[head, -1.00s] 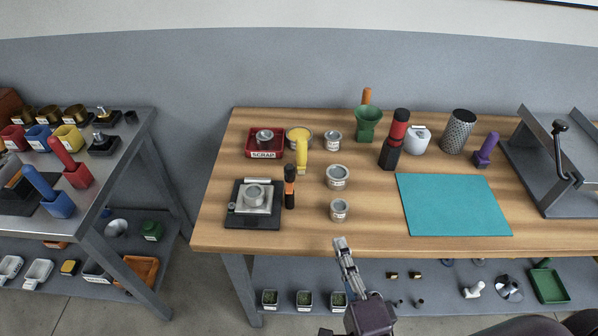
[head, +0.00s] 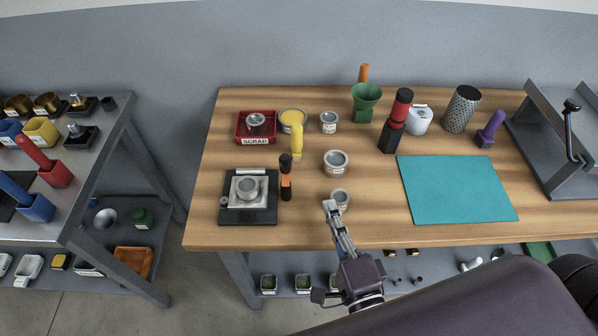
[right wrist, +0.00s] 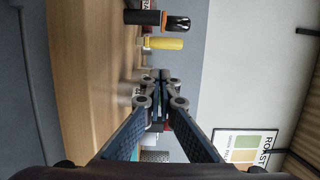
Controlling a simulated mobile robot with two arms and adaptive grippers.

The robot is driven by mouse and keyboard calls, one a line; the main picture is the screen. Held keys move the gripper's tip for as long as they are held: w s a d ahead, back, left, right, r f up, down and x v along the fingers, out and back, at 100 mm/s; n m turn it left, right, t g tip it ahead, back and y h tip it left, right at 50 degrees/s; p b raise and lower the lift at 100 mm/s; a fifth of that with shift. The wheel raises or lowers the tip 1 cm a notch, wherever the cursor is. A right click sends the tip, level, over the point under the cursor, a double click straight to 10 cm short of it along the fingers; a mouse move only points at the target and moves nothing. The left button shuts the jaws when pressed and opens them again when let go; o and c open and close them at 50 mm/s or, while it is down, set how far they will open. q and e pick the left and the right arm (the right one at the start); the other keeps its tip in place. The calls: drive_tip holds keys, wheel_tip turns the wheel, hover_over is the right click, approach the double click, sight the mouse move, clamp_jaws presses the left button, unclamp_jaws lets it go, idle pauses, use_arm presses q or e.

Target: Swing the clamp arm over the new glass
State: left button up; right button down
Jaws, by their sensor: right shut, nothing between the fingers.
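The fixture with a black base (head: 232,212) lies at the left front of the table. On it a silver square plate carries a round metal-rimmed piece (head: 247,188), probably the glass. A pale bar (head: 250,172) lies along the plate's back edge; I cannot tell whether it is the clamp arm. My left gripper is not in view.
A black-and-orange upright tool (head: 286,180) stands between the fixture and my gripper. Behind are a yellow-handled tool (head: 297,142), a red scrap tray (head: 238,133) and another tin (head: 336,162). A teal mat (head: 458,188) lies to the right.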

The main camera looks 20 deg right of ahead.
sight(285, 164)
drive_tip(key=w+p, duration=0.1)
drive_tip(key=w, duration=0.4)
drive_tip(key=w+p, duration=0.2)
drive_tip(key=w, duration=0.3)
drive_tip(key=shift+d+r, duration=0.15)
drive_tip(key=shift+d, duration=0.05)
drive_tip(key=a, duration=0.1)
drive_tip(key=w+a, duration=0.1)
drive_tip(key=a, duration=0.1)
drive_tip(key=shift+a, duration=0.1)
drive_tip(key=shift+w+a, duration=0.1)
drive_tip(key=shift+a, duration=0.25)
drive_tip(key=shift+f, duration=0.2)
drive_tip(key=shift+w+a+n+y, duration=0.1)
drive_tip(key=shift+w+n+y, duration=0.1)
drive_tip(key=shift+n+y, duration=0.95)
drive_tip(key=y, duration=0.1)
drive_tip(key=n+y, duration=0.1)
drive_tip(key=shift+w+a+g+y, duration=0.1)
drive_tip(key=shift+w+g+y, duration=0.1)
drive_tip(key=shift+g+y, duration=0.15)
drive_tip(key=shift+w+a+r+p, duration=0.1)
drive_tip(key=shift+w+a+p, duration=0.15)
drive_tip(key=shift+p, duration=0.05)
drive_tip(key=shift+w+a, duration=0.1)
